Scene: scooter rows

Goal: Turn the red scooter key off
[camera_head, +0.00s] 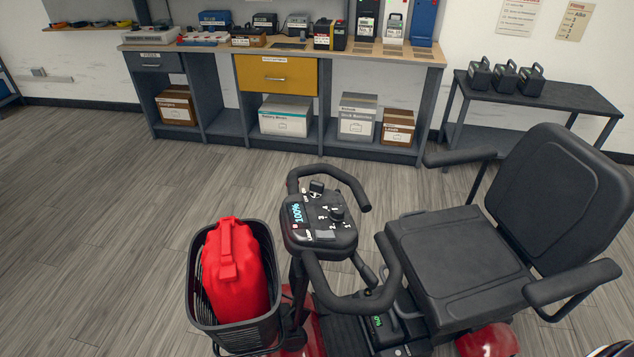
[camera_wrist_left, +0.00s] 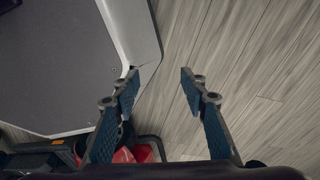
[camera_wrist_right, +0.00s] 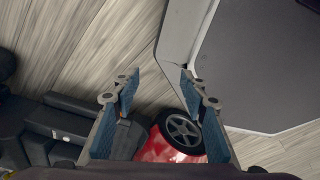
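The red scooter stands in the middle front of the head view, with red body parts (camera_head: 489,341) showing low down. Its tiller console (camera_head: 318,240) has a lit display (camera_head: 296,213) reading 100% and a round dial (camera_head: 337,214) with numbers. A small dark piece (camera_head: 317,187) stands up at the console's far end; I cannot tell if it is the key. My left gripper (camera_wrist_left: 160,74) is open and empty over the floor in the left wrist view. My right gripper (camera_wrist_right: 160,74) is open and empty in the right wrist view, with a scooter wheel (camera_wrist_right: 181,132) below it. Neither gripper shows in the head view.
Black handlebar loops (camera_head: 346,183) surround the console. A workbench (camera_head: 408,53) and side table (camera_head: 575,97) stand behind. Floor at left is clear.

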